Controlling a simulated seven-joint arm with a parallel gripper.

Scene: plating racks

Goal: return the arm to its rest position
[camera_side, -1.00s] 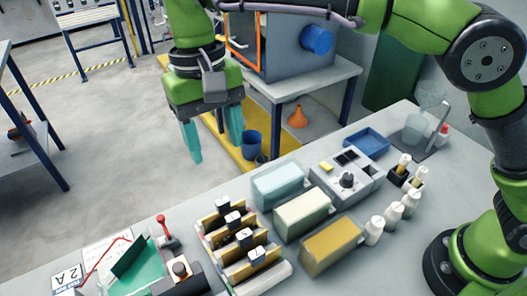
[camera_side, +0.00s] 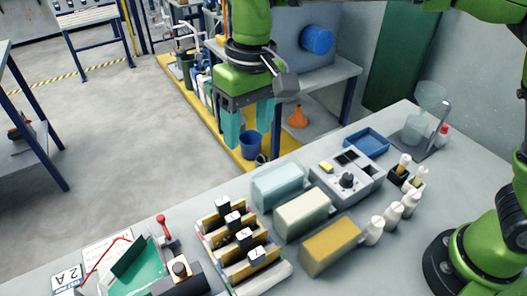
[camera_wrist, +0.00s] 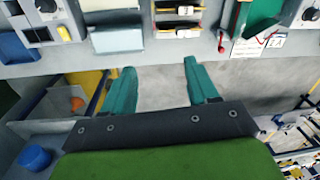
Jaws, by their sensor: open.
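My gripper (camera_side: 248,122) hangs in the air beyond the table's far edge, fingers pointing down, in the side view. Its two teal fingers are apart with nothing between them. The wrist view also shows my gripper (camera_wrist: 160,80) open and empty, with floor and the table edge past the fingertips. The grey worktable (camera_side: 190,215) lies below and nearer the side camera.
The table holds a rack with numbered black-and-white blocks (camera_side: 245,237), three tanks including a yellow one (camera_side: 332,246), a control box (camera_side: 347,180), white bottles (camera_side: 392,214) and a blue tray (camera_side: 366,142). A blue bucket (camera_side: 250,145) stands on the floor behind.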

